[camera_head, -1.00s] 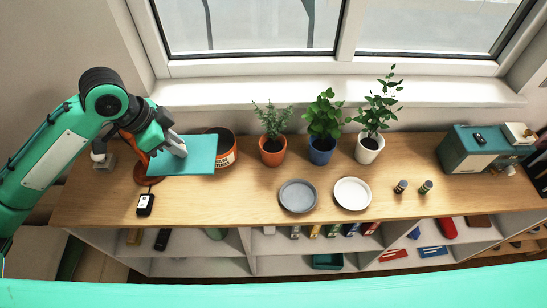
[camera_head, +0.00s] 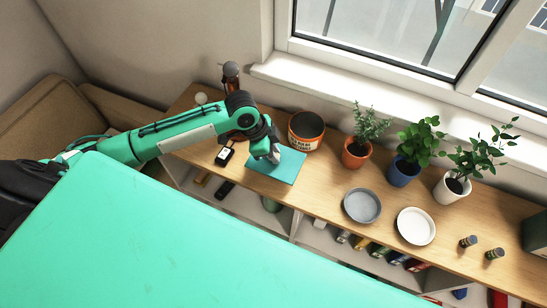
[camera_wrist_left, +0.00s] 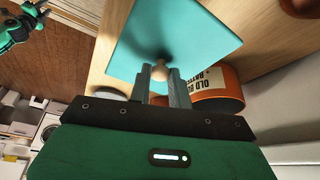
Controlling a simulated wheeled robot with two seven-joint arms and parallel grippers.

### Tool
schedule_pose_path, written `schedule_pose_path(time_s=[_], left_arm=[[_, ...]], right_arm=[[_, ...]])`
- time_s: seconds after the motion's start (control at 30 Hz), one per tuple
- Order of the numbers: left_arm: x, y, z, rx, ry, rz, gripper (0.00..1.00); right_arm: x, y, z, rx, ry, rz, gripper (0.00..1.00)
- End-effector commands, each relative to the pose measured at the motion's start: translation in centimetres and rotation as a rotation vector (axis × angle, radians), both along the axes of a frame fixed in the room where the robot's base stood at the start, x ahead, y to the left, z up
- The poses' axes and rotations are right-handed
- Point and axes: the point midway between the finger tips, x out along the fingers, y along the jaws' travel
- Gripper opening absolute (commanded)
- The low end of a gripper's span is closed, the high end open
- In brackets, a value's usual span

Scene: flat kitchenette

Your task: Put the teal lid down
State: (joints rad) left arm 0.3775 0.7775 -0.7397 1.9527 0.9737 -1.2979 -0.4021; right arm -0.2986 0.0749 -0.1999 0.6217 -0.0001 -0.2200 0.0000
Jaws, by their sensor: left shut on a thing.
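The teal lid (camera_head: 285,167) is a flat square plate with a small round knob (camera_wrist_left: 159,70). My left gripper (camera_head: 273,155) is shut on this knob, with its two fingers on either side of it in the wrist view (camera_wrist_left: 160,78). The lid lies level in front of the orange tin (camera_head: 306,131), near the shelf top's front edge. I cannot tell whether it touches the wood. The tin is open at the top and carries a printed label; it also shows in the wrist view (camera_wrist_left: 217,92). A green and black arm part, apparently my right arm, shows small at the wrist view's upper left.
A black device (camera_head: 224,155) lies left of the lid. A potted plant (camera_head: 357,153) stands right of the tin, with more pots beyond. A grey plate (camera_head: 362,205) and a white plate (camera_head: 416,226) lie to the right. Bare wood (camera_head: 318,190) lies between lid and grey plate.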

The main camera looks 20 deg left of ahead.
Motion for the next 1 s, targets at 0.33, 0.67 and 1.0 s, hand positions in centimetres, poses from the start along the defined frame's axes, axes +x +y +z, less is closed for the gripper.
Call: schedule_pose_path(time_s=[0.33, 0.67, 1.0], left_arm=[[-0.1, 0.0, -4.1, 0.000, 0.003, 0.001, 0.00], [0.0, 0.0, -4.5, 0.000, 0.000, 0.000, 0.00], [-0.1, 0.0, -4.6, 0.000, 0.000, 0.000, 0.41]], right_arm=[[-0.2, -0.1, 1.0, -0.002, 0.003, 0.001, 0.36], [-0.3, -0.7, 0.8, -0.007, 0.004, 0.002, 0.36], [-0.3, -0.7, 0.8, -0.008, 0.004, 0.002, 0.36]])
